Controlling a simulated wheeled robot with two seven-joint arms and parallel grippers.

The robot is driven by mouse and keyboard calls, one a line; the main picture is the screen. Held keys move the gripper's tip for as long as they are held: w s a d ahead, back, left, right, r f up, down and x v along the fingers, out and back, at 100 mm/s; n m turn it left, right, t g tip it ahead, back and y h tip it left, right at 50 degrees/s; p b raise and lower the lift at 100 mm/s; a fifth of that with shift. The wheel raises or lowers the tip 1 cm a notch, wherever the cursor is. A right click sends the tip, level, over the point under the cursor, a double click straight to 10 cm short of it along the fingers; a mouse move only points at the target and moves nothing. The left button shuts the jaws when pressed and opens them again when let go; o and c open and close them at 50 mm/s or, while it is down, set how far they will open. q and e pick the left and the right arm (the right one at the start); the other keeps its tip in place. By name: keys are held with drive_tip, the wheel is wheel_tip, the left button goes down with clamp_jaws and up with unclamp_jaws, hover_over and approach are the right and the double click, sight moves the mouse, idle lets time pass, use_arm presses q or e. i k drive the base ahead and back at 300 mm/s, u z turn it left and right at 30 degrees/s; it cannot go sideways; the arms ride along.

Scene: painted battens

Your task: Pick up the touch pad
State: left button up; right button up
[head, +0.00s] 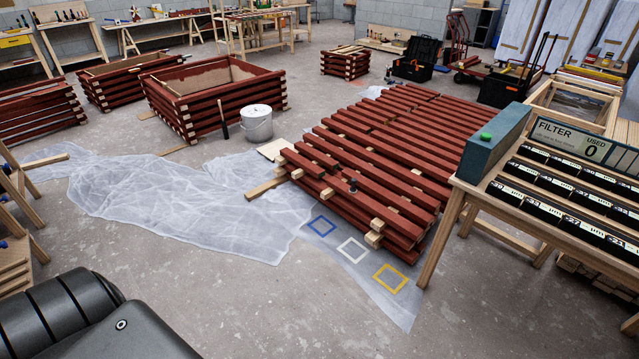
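A small dark object with an upright knob (352,185) sits on the near end of the stack of red battens (400,145). It may be the touch pad, but it is too small to tell for sure. Neither of my grippers shows in the head view. Only smooth dark parts, probably my own body, fill the lower left corner.
Clear plastic sheeting (180,205) lies on the floor, with blue (322,226), white (352,250) and yellow (389,279) taped squares before the stack. A white bucket (257,126) stands behind. A wooden table (455,210) with a filter box (495,140) is at right.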

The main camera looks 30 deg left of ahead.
sight(353, 190)
drive_tip(key=u, duration=0.85)
drive_tip(key=i, duration=3.3)
drive_tip(key=u, duration=1.15)
